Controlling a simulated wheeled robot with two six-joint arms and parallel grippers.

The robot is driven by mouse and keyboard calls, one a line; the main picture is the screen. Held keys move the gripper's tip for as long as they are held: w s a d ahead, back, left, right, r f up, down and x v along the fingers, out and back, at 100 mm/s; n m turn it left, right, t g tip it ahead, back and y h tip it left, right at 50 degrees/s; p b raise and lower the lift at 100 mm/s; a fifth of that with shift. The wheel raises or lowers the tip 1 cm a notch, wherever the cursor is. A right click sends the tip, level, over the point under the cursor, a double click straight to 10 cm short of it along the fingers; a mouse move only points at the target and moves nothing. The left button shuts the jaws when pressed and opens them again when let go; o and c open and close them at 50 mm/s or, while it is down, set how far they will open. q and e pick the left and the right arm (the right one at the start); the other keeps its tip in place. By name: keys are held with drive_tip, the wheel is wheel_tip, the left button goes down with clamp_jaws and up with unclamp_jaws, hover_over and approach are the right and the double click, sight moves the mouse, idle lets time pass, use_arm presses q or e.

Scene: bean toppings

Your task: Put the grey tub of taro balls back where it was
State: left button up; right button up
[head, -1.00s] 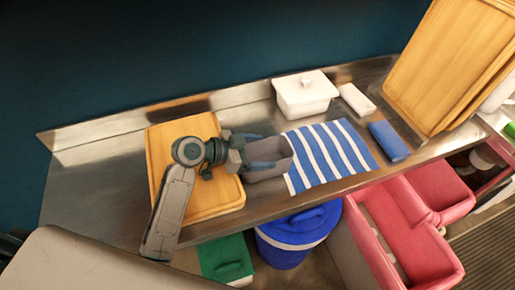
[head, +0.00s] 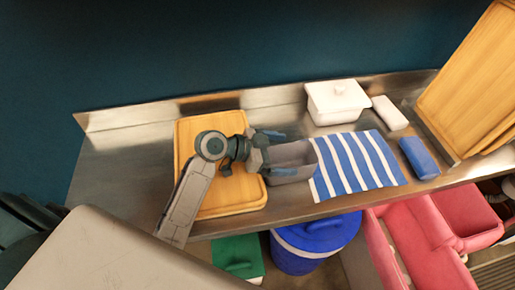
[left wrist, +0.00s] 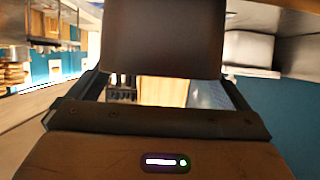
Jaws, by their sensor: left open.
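The grey tub (head: 305,157) is at the left edge of a blue-and-white striped cloth (head: 357,165) on the steel counter. My left gripper (head: 277,153) reaches in from the left at the tub's left end. Its jaws are open, one finger at the tub's back side and one toward its front. The tub's contents are not clear, and whether the fingers touch it I cannot tell. In the left wrist view a large dark shape, probably the tub, stands just beyond the jaws (left wrist: 165,90). My right gripper is out of view.
A wooden board (head: 205,207) lies under my left arm. A white lidded pot (head: 338,105), a white block (head: 390,113) and a blue block (head: 418,158) are to the right. Wooden boards (head: 465,85) lean at far right. A blue bucket (head: 300,250) and red bins (head: 425,225) stand below.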

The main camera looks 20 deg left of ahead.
use_arm(q)
drive_tip(key=b+v, duration=0.2)
drive_tip(key=v, duration=0.6)
drive_tip(key=shift+s+a, duration=0.25)
drive_tip(key=shift+a, duration=0.15)
drive_tip(key=shift+b+v, duration=0.35)
drive_tip(key=shift+v, duration=0.75)
drive_tip(key=shift+d+r, duration=0.1)
